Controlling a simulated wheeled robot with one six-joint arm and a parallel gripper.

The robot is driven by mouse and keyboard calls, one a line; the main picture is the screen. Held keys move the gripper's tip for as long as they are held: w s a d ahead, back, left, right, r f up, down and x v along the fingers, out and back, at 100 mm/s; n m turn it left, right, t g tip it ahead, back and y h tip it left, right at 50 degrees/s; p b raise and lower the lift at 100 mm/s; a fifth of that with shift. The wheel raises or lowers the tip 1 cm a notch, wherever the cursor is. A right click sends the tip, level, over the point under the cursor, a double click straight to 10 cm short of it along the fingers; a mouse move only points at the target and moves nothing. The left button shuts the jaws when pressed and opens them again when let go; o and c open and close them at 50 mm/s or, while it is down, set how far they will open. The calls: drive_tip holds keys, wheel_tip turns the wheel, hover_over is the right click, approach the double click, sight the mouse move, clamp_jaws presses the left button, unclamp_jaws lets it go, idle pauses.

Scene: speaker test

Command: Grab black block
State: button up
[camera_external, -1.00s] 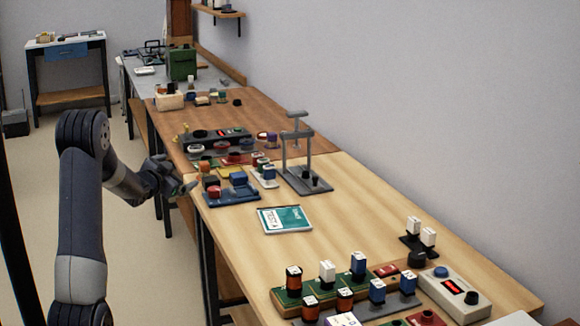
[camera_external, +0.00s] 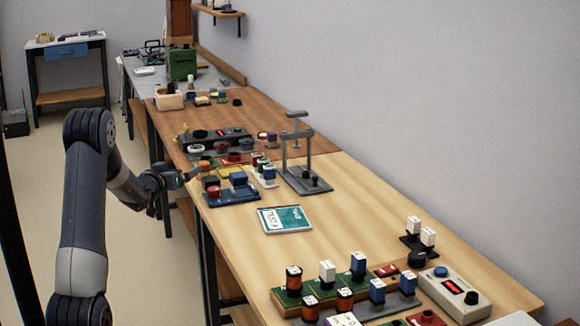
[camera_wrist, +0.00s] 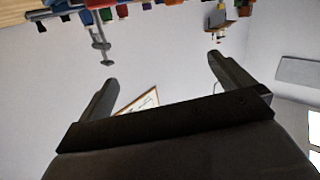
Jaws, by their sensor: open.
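My gripper (camera_external: 186,177) is at the left edge of the wooden bench in the external view, beside a blue tray (camera_external: 232,198) of small coloured blocks. In the wrist view my gripper (camera_wrist: 162,70) is open, with nothing between its two dark fingers. A blue block (camera_external: 239,179) and a red round piece (camera_external: 214,192) sit on the tray. Dark pieces show around the tray, but they are too small for me to tell which is the black block. In the wrist view coloured blocks (camera_wrist: 107,14) lie along the top edge, apart from the fingers.
A grey stand (camera_external: 297,150) rises right of the tray; it also shows in the wrist view (camera_wrist: 98,38). A teal and white booklet (camera_external: 284,219) lies nearer on the bench. Several upright coil-like parts and a control box (camera_external: 455,292) fill the near end.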

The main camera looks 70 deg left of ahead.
drive_tip(key=shift+c, duration=0.2)
drive_tip(key=c, duration=0.9)
